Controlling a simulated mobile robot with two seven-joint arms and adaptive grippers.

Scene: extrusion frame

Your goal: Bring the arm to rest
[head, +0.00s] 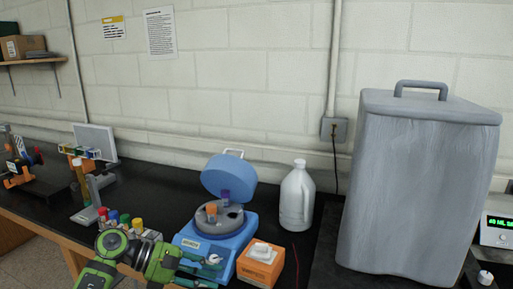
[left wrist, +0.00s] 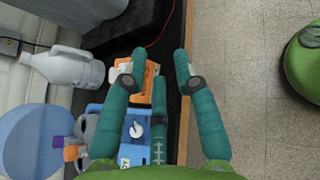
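My left arm comes in at the bottom of the head view, and its gripper (head: 203,268) is in front of the blue centrifuge (head: 190,240). In the left wrist view the teal fingers of my left gripper (left wrist: 156,66) are spread apart, with nothing held between them. The centrifuge and the orange-and-white box (left wrist: 149,82) lie beyond the fingers there; I cannot tell the exact gap. My right arm and right gripper are in neither view.
The centrifuge's lid (head: 229,182) stands open. A white jug (head: 297,197) and a large grey covered box (head: 415,190) stand behind and to the right. A rack of coloured-cap tubes (head: 124,219) is at the left.

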